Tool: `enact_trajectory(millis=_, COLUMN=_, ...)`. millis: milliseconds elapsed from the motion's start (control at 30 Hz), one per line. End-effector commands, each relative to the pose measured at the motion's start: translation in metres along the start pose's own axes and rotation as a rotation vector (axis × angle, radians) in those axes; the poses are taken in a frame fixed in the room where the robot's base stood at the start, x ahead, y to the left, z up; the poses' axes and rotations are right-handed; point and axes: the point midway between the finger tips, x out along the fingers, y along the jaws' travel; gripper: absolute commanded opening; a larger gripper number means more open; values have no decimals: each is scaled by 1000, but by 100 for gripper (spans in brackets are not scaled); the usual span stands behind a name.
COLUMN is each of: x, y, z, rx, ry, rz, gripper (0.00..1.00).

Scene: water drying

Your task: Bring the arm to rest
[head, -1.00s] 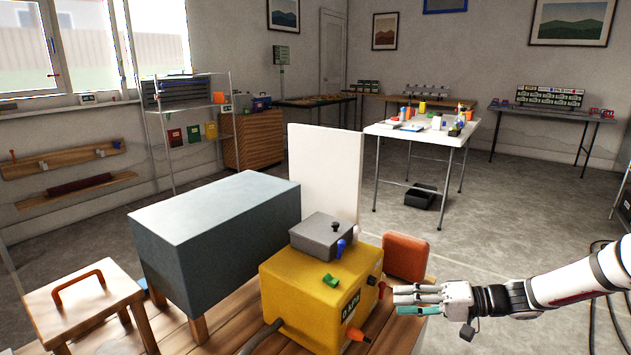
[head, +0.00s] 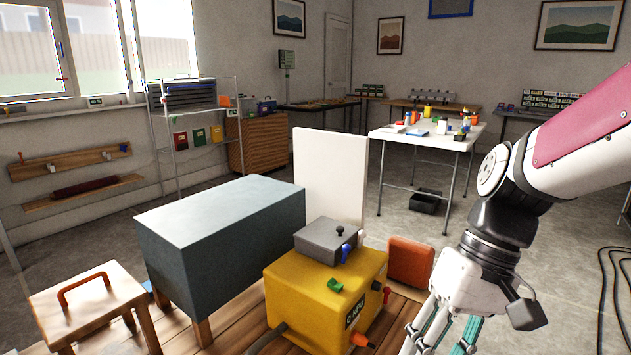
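My gripper (head: 440,338) is at the lower right of the head view and points down, with its fingertips cut off by the bottom edge. I cannot tell whether its fingers are open or shut, and I see nothing held in the visible part. My arm (head: 580,150) comes in from the right edge and bends down at the wrist. The gripper is to the right of the yellow box (head: 310,295) and apart from it in the picture.
The yellow box bears a grey lidded box (head: 325,243) and stands on a wooden platform (head: 235,312). An orange block (head: 410,262) is close behind my gripper. A blue-grey block (head: 220,235) and a white table (head: 425,139) stand farther off. Black cables (head: 612,300) lie at right.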

Motion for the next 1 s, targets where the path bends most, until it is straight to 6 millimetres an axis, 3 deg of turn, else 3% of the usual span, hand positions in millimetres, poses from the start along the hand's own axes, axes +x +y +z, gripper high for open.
enact_trajectory(millis=300, x=-15, y=-10, z=93, rx=71, ry=79, rz=223, gripper=41)
enact_trajectory(millis=500, x=-14, y=-4, z=131, rx=112, ry=138, rz=293, gripper=41)
enact_trajectory(millis=767, x=-9, y=5, z=164, rx=147, ry=204, rz=338, gripper=41)
enact_trajectory(millis=1000, x=-44, y=-5, z=164, rx=147, ry=238, rz=344, gripper=41)
